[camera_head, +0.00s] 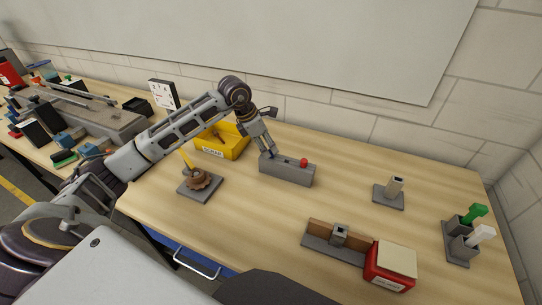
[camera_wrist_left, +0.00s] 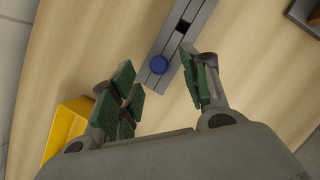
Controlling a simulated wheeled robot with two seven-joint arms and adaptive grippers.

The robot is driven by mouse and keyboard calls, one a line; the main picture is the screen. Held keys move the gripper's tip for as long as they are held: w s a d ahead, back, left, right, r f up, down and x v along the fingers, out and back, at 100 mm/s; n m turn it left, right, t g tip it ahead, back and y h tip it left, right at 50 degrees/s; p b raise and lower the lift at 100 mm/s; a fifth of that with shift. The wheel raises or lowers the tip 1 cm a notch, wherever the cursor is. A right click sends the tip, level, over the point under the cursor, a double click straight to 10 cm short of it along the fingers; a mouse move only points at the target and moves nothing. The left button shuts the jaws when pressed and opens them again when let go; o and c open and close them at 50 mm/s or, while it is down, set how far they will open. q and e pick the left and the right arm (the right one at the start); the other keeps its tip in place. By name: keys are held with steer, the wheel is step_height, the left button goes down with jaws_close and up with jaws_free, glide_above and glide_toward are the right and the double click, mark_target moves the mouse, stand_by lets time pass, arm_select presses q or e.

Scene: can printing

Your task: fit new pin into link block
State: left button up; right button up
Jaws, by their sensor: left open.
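My left gripper (camera_head: 265,152) is open, above the left end of a long grey block (camera_head: 287,173) with a red knob (camera_head: 303,162). In the left wrist view its green-padded fingers (camera_wrist_left: 165,82) are apart, and a round blue button (camera_wrist_left: 158,64) on the grey block (camera_wrist_left: 180,45) shows between them. Nothing is held. A small grey block with a square opening (camera_head: 339,232) sits in a brown-backed fixture (camera_head: 322,252) at the front; it may be the link block. A pale upright piece (camera_head: 395,186) stands on a grey pad. I cannot tell which thing is the new pin.
A yellow scrap bin (camera_head: 222,148) stands behind my left arm. A brown gear-like part with a yellow stick (camera_head: 198,180) sits on a pad. A red box (camera_head: 389,267) and a holder with green and white handles (camera_head: 458,249) are at right.

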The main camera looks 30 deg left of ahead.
arm_select(q)
steer(key=shift+x, duration=1.4)
jaws_close()
